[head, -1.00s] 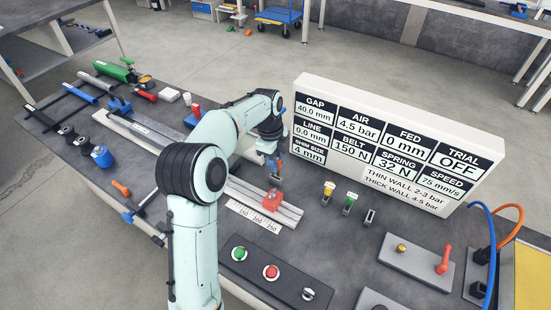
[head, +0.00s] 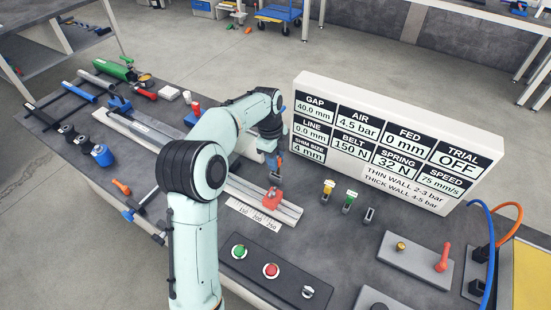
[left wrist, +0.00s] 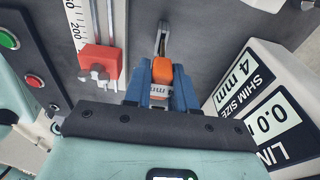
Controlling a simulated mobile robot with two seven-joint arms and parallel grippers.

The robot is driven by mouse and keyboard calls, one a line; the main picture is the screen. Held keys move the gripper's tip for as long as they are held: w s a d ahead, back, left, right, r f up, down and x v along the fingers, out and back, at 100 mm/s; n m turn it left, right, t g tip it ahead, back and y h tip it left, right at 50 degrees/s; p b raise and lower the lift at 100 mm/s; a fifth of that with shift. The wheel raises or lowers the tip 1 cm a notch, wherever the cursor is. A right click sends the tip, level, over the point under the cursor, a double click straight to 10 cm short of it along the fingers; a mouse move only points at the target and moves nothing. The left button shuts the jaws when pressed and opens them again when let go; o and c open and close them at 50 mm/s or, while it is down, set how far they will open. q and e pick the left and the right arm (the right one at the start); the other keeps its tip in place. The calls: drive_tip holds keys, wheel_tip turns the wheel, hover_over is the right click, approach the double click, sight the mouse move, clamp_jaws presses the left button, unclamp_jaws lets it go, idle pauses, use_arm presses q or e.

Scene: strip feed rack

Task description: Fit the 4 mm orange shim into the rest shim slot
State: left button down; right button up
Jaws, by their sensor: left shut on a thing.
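The orange shim (left wrist: 162,70), marked "mm", is between the blue fingers of my left gripper (left wrist: 163,88), which is shut on it. A grey metal forked part (left wrist: 160,40) shows just beyond the orange body. In the head view my left gripper (head: 274,166) hangs above and just behind the red rest block (head: 272,199) on the rail. In the left wrist view the red block (left wrist: 100,59) is left of the shim, and a gap shows between them. I cannot make out the shim slot clearly. My right gripper is not in view.
A yellow-topped shim (head: 328,189), a green-topped shim (head: 349,202) and a grey holder (head: 369,215) stand right of the rail. The large display board (head: 395,150) is close behind. A button panel (head: 268,272) lies in front.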

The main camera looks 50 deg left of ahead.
sight(275, 173)
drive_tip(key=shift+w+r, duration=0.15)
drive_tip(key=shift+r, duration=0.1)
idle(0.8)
use_arm(q)
drive_tip(key=shift+f+b, duration=0.85)
drive_tip(key=shift+f, duration=1.35)
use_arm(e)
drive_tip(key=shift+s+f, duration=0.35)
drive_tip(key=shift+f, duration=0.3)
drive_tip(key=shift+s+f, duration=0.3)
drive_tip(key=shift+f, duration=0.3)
use_arm(q)
drive_tip(key=c, duration=0.8)
unclamp_jaws()
drive_tip(key=shift+c, duration=0.2)
drive_tip(key=r, duration=0.4)
drive_tip(key=a+r+p, duration=0.1)
drive_tip(key=r, duration=0.3)
drive_tip(key=r+p, duration=0.1)
drive_tip(key=r, duration=0.4)
drive_tip(key=shift+s+a, duration=0.15)
drive_tip(key=shift+a, duration=0.15)
drive_tip(key=shift+r, duration=0.15)
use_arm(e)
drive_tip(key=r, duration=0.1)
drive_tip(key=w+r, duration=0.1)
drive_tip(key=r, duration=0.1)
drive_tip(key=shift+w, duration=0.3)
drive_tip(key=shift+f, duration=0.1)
